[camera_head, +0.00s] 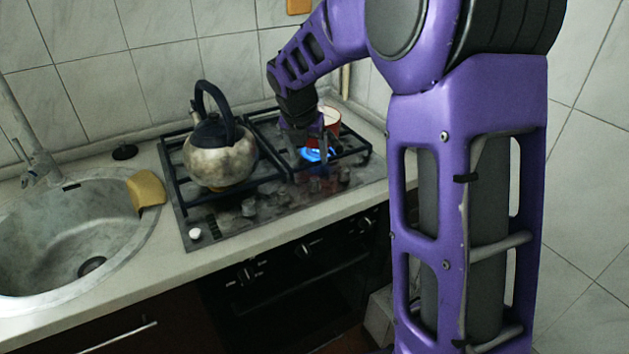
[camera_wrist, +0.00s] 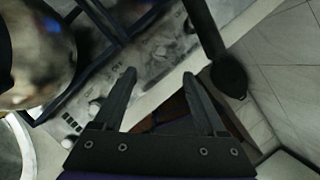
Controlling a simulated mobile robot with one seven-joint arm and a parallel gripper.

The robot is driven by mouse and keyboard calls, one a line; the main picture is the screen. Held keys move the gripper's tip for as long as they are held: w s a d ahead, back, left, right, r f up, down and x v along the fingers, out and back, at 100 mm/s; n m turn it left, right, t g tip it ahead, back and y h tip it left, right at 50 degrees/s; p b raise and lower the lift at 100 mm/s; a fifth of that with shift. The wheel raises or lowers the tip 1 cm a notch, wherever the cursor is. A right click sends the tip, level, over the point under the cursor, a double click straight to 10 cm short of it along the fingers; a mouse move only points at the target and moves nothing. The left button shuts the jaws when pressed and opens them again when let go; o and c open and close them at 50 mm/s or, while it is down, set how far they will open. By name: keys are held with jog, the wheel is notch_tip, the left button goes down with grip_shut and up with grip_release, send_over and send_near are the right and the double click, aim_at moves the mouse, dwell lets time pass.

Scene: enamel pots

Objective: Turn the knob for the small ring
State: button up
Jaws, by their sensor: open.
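The hob's knobs stand in a row along its front panel, among them one at the right end (camera_head: 344,175), one beside it (camera_head: 315,185) and others further left (camera_head: 249,207). I cannot tell which belongs to the small ring. A blue flame (camera_head: 316,155) burns on the right side of the hob. My gripper (camera_head: 308,163) is over that side, near the flame and behind the right-hand knobs in the picture. In the wrist view my gripper (camera_wrist: 159,75) is open, with nothing between its fingers. A pale knob (camera_wrist: 95,107) shows left of them.
A worn kettle (camera_head: 220,155) stands on the left grate; it also fills the wrist view's left edge (camera_wrist: 35,55). A red pot (camera_head: 331,121) is behind my gripper. Clear counter (camera_head: 290,228) runs along the front.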

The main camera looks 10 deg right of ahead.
aim_at(314, 179)
jog(key=b+x, duration=0.1)
jog(key=x, duration=1)
jog(key=shift+w+f+b, duration=0.1)
jog(key=shift+f+b, duration=0.1)
jog(key=shift+b, duration=0.2)
grip_shut()
